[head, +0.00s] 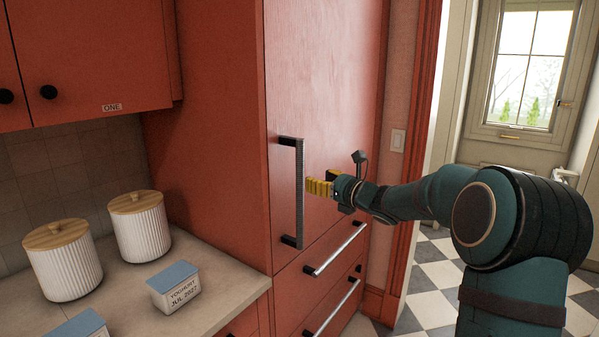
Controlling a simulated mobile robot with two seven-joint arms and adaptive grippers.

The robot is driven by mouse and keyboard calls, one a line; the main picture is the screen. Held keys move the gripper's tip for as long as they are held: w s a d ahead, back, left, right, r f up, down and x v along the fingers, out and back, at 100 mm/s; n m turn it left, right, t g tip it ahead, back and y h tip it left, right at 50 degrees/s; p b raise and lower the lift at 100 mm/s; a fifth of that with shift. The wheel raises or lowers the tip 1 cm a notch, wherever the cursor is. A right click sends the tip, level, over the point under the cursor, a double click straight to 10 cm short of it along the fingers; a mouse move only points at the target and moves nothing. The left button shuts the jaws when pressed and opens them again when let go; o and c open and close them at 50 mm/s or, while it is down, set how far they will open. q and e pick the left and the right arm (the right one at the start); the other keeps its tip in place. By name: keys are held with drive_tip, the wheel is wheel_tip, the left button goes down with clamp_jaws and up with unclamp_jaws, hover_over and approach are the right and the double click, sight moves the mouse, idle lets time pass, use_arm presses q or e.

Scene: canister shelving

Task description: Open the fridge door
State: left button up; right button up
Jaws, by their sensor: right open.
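The fridge door (335,85) is a tall red panel in the middle of the head view, and it looks closed. Its long black vertical handle (299,192) is on the door's left side. My right gripper (318,187), with yellow fingers, is just right of the handle at about its mid-height. It is open and empty, and a small gap shows between the fingertips and the handle. My left gripper is not in view.
Red drawers (330,275) with metal bar handles are below the door. Red upper cabinets (90,50) hang above. A doorway with checkered floor (430,285) is at right.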

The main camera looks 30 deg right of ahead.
sight(303, 173)
drive_tip(key=w, duration=0.2)
drive_tip(key=w+a, duration=0.1)
drive_tip(key=w, duration=0.2)
drive_tip(key=w+p, duration=0.1)
drive_tip(key=w, duration=0.2)
drive_tip(key=shift+a, duration=0.3)
drive_tip(key=shift+s, duration=0.1)
clamp_jaws()
